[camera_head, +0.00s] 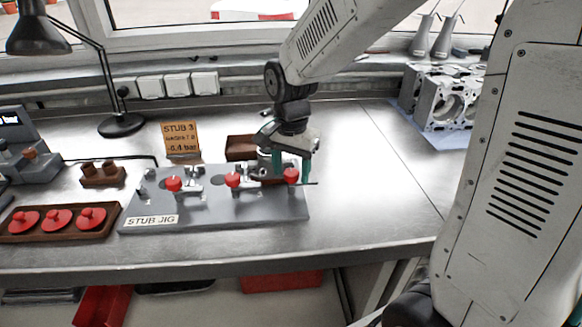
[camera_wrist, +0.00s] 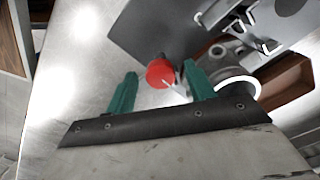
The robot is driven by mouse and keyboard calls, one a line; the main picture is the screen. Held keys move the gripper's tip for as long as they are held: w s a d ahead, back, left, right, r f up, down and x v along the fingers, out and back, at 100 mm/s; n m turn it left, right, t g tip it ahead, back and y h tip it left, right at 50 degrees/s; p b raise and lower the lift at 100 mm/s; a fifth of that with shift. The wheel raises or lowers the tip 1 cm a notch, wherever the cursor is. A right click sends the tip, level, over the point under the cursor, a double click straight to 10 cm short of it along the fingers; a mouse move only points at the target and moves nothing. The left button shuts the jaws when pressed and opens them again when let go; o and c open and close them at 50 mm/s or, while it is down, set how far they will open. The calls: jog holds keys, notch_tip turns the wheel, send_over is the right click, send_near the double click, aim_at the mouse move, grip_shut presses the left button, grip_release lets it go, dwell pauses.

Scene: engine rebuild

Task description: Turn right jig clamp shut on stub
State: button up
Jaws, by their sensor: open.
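The grey stub jig (camera_head: 215,208) lies on the bench and carries three red clamp knobs in a row. My gripper (camera_head: 292,178) is at the jig's right end, its teal fingers open on either side of the right clamp's red knob (camera_head: 290,175). In the wrist view this knob (camera_wrist: 158,72) shows between the open fingertips of my gripper (camera_wrist: 160,74), with a gap at each side. A grey metal round part with a bright ring (camera_wrist: 238,84) is beside the right finger; I cannot tell if it is the stub. The clamp's seating is partly hidden.
A brown box (camera_head: 240,148) stands behind the jig. A tray (camera_head: 62,234) of red discs lies at the left, near a black lamp (camera_head: 122,124). A "STUB 3" sign (camera_head: 181,138) stands behind. An engine block (camera_head: 440,100) is at the back right. The bench right of the jig is clear.

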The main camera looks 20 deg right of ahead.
jog(key=c, duration=1)
jog(key=shift+n, duration=0.4)
jog(key=n, duration=0.3)
jog(key=shift+n, duration=0.3)
jog(key=n, duration=0.4)
jog(key=shift+d+n, duration=0.1)
jog(key=shift+n, duration=0.2)
jog(key=n, duration=0.8)
jog(key=shift+d+n, duration=0.1)
jog(key=shift+n, duration=0.2)
jog(key=shift+r+n, duration=0.1)
jog(key=shift+n, duration=0.2)
